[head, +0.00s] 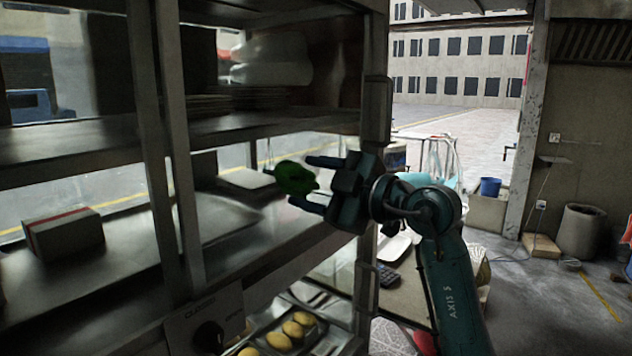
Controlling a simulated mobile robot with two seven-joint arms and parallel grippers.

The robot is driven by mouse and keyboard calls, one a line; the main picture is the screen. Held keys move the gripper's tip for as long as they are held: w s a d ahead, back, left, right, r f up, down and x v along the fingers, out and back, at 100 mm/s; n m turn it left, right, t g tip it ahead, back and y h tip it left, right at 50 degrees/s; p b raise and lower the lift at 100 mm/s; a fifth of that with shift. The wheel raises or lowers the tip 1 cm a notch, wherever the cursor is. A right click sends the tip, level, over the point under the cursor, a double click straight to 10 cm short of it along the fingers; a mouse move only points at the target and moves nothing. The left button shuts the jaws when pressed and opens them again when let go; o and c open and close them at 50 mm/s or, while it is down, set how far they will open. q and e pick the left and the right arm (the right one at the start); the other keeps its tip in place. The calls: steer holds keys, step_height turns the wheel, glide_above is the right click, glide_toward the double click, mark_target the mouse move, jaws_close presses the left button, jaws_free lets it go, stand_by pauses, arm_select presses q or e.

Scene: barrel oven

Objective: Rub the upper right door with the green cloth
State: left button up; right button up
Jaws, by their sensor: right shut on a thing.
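My right gripper (304,183) reaches in from the right and is shut on a bunched green cloth (293,178). The cloth sticks out to the left between the two blue fingers. Both are in front of the right half of the oven cabinet, low at the upper right door (376,55), whose dark right frame post shows. The door's pane looks see-through, with shelves behind it. I cannot tell whether the cloth touches the door. My left gripper is not in view.
A box with a red stripe (64,236) is on a left shelf. A white wrapped bundle (272,60) is on the upper shelf. A tray holds several yellow rolls (293,329) below, near a dark knob (208,337).

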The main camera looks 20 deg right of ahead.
mark_target(326, 179)
steer(key=shift+w, duration=0.1)
steer(key=shift+w+d+p, duration=0.4)
steer(key=shift+w+d, duration=0.05)
steer(key=shift+d, duration=0.2)
steer(key=shift+w+d+p, duration=0.35)
steer(key=shift+w+d, duration=0.1)
steer(key=shift+d, duration=0.15)
steer(key=shift+w+d, duration=0.25)
steer(key=shift+d, duration=0.15)
steer(key=shift+w+d+p, duration=2.5)
steer(key=shift+d+p, duration=0.05)
steer(key=shift+d, duration=0.5)
steer(key=s+a+p, duration=0.1)
steer(key=a+p, duration=0.1)
steer(key=s+a+p, duration=0.2)
steer(key=p, duration=0.1)
steer(key=s+a+p, duration=0.2)
steer(key=p, duration=0.1)
steer(key=shift+a, duration=0.2)
steer(key=shift+s+a, duration=0.6)
steer(key=shift+a, duration=0.25)
steer(key=shift+s+a, duration=0.55)
steer(key=shift+a, duration=0.25)
